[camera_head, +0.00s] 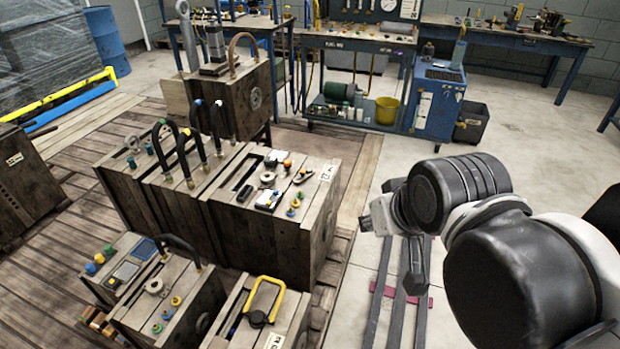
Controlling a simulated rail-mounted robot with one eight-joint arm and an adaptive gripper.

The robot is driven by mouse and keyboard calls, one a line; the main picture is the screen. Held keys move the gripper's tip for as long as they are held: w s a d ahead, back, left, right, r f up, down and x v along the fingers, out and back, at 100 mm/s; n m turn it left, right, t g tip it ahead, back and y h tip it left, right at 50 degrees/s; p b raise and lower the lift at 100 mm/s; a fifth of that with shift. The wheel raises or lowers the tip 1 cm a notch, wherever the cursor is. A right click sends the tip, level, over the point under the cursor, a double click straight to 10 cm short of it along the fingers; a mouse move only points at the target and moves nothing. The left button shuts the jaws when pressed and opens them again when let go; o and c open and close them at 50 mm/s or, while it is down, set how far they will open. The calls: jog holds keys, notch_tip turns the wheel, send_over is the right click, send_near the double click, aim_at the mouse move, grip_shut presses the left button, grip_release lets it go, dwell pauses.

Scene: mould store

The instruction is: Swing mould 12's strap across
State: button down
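Several block-like moulds with wood-textured sides stand on the boarded floor. Their small white labels are too small to read, so I cannot tell for sure which is mould 12. The front mould (233,330) carries a yellow looped part (265,283) on its top, with a dark round piece at its near end; this may be a strap. The long middle mould (262,222) has small fittings and a dark latch-like piece (303,176) on top near its label (328,173).
Black arched hoses (180,155) rise from the middle mould. A taller mould (235,95) stands behind. Another mould (22,185) is at the left edge. A blue cabinet (432,100) and workbenches line the back.

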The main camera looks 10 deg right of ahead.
jog(key=w+d+f+n+g+y+b, duration=0.15)
jog(key=w+n+b, duration=0.3)
jog(key=w, duration=2.55)
jog(key=w+d+f+n+g+b, duration=0.1)
jog(key=w+f+b, duration=0.1)
jog(key=w+f, duration=0.95)
jog(key=n+y+b, duration=0.1)
jog(key=n+b, duration=0.1)
send_near(306, 182)
jog(key=shift+g, duration=0.45)
jog(key=s+d+r, duration=0.3)
jog(key=shift+s+d+r, duration=0.1)
jog(key=shift+s+d, duration=0.05)
jog(key=shift+s, duration=0.05)
jog(key=b+x, duration=0.2)
jog(key=x, duration=0.7)
jog(key=shift+f+b, duration=0.35)
jog(key=shift+f, duration=0.05)
jog(key=w+a, duration=0.1)
jog(key=w+a+b, duration=0.1)
jog(key=shift+w+a+f, duration=0.1)
jog(key=shift+w+f, duration=0.05)
jog(key=shift+w, duration=0.1)
jog(key=shift+w+a, duration=0.3)
jog(key=shift+w, duration=0.15)
